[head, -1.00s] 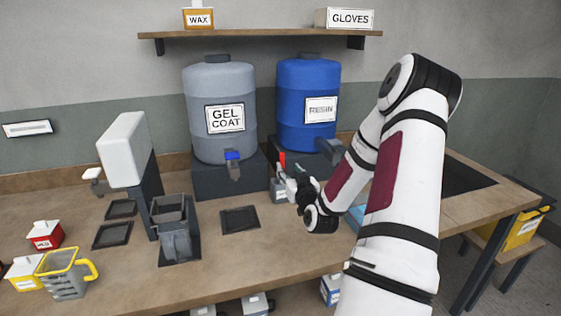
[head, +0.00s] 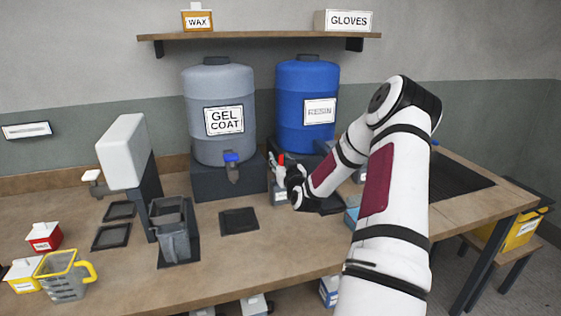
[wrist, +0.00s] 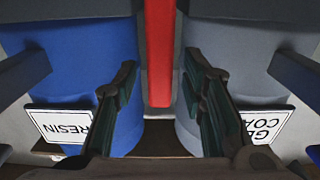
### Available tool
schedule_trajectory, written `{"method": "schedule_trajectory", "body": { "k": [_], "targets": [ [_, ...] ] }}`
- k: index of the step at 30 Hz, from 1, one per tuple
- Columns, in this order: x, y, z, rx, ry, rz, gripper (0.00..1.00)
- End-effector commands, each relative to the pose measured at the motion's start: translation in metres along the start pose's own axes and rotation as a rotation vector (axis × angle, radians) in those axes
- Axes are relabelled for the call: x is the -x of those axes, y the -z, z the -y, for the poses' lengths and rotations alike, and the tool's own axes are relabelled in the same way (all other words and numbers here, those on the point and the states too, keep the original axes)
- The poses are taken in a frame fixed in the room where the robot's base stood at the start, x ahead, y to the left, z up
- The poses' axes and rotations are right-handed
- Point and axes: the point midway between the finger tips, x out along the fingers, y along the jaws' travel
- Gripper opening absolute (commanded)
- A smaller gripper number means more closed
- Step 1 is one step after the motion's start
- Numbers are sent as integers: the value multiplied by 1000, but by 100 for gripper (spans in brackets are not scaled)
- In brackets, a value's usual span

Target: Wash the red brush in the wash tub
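The red brush shows as a red upright handle (head: 281,159) standing at a small labelled holder (head: 279,197) in front of the blue drum; its lower end is hidden. In the wrist view the red handle (wrist: 159,50) runs down between my fingers, with gaps on both sides. My gripper (wrist: 162,105) is open and holds nothing. In the head view my gripper (head: 287,180) is close beside the handle, small and partly merged with the holder. A light blue object (head: 351,218) peeks out behind my arm; I cannot tell whether it is the wash tub.
The grey gel coat drum (head: 220,115) and blue resin drum (head: 306,105) stand on dark blocks behind, with taps in front. A dispenser (head: 124,152) and grey cup (head: 174,240) stand left. A yellow-rimmed jug (head: 62,278) is front left.

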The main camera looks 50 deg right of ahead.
Motion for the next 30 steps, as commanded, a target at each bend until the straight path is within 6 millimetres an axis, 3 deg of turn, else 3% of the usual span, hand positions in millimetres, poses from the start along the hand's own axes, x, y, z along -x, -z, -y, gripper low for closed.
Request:
{"method": "schedule_trajectory", "body": {
  "k": [1,4,11,30],
  "targets": [
    [0,0,0,0,0,0,22],
    [0,0,0,0,0,0,0],
    [0,2,0,1,0,-1,0],
    [1,48,-1,1,-1,-2,0]
  ]
}}
